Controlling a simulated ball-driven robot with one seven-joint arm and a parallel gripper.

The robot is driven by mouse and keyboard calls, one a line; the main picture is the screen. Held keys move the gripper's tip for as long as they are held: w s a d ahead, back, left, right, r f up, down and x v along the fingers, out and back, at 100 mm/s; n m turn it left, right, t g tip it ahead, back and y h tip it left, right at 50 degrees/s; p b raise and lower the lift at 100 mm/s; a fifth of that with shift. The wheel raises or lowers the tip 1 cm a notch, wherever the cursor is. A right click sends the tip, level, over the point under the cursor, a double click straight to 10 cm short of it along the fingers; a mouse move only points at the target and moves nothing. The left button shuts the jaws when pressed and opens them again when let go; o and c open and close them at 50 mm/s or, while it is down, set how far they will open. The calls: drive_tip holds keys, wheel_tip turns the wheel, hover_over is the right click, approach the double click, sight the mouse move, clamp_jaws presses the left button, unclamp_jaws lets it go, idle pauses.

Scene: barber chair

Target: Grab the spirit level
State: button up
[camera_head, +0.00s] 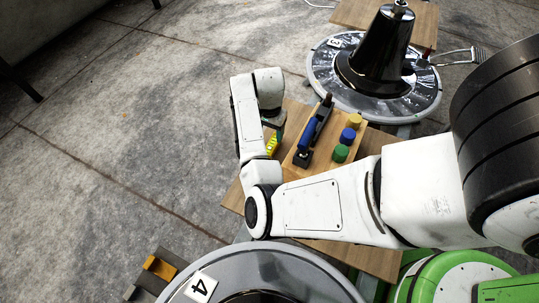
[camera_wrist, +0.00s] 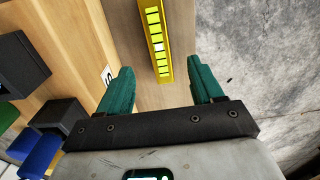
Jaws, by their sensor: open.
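The spirit level (camera_wrist: 157,40) is a yellow bar with black markings. In the wrist view it lies lengthwise on a wooden surface (camera_wrist: 125,30), running up to the top edge, where its far end is cut off. In the head view a small part of the spirit level (camera_head: 272,144) shows beside my arm. My gripper (camera_wrist: 163,84) is open, with its two teal fingers apart. In the head view my gripper is mostly hidden by my wrist.
A wooden block (camera_head: 297,160) beside the level carries a blue-and-black tool (camera_head: 312,130) and yellow, blue and green knobs (camera_head: 340,153). A black chair base (camera_head: 380,55) stands on a round plate behind. Grey floor is clear to the left.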

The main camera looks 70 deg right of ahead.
wheel_tip(320, 180, down, 11)
drive_tip(key=b, duration=0.3)
drive_tip(key=shift+a+r+b, duration=0.1)
drive_tip(key=shift+r+b, duration=0.1)
drive_tip(key=shift+b, duration=0.15)
drive_tip(key=shift+c, duration=0.3)
drive_tip(key=shift+r, duration=0.1)
drive_tip(key=c, duration=1.1)
drive_tip(key=shift+c, duration=0.2)
